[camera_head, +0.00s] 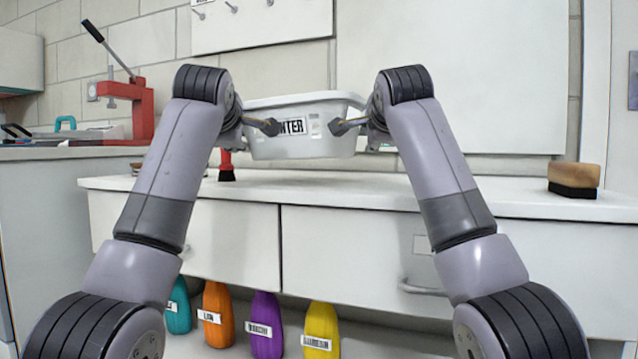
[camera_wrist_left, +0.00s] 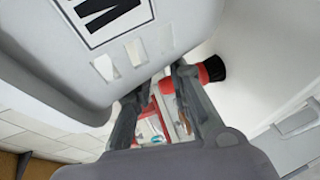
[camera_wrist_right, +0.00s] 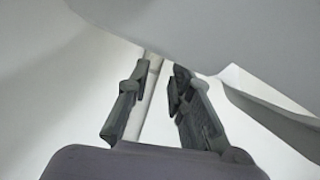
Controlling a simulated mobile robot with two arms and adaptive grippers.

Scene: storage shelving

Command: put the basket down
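The basket (camera_head: 318,146) is a light grey-white tub with a black-framed label whose visible letters end in "NTER". It looks roughly level and raised above the white counter, between my two arms. My left gripper (camera_head: 270,127) is at its front left and my right gripper (camera_head: 338,127) at its front right. In the left wrist view the basket (camera_wrist_left: 60,70) hangs over the left gripper (camera_wrist_left: 165,78), whose fingers are apart with background between them. In the right wrist view the right gripper's fingers (camera_wrist_right: 153,82) are also apart. Whether the fingers touch the basket is unclear.
The white counter (camera_head: 350,193) has bare room in the middle. A wooden brush (camera_head: 574,178) stands at its right end, and a red-and-black tool (camera_head: 226,166) near the left. A red press (camera_head: 138,108) is farther left. Several coloured bottles, including a purple one (camera_head: 266,325), stand below.

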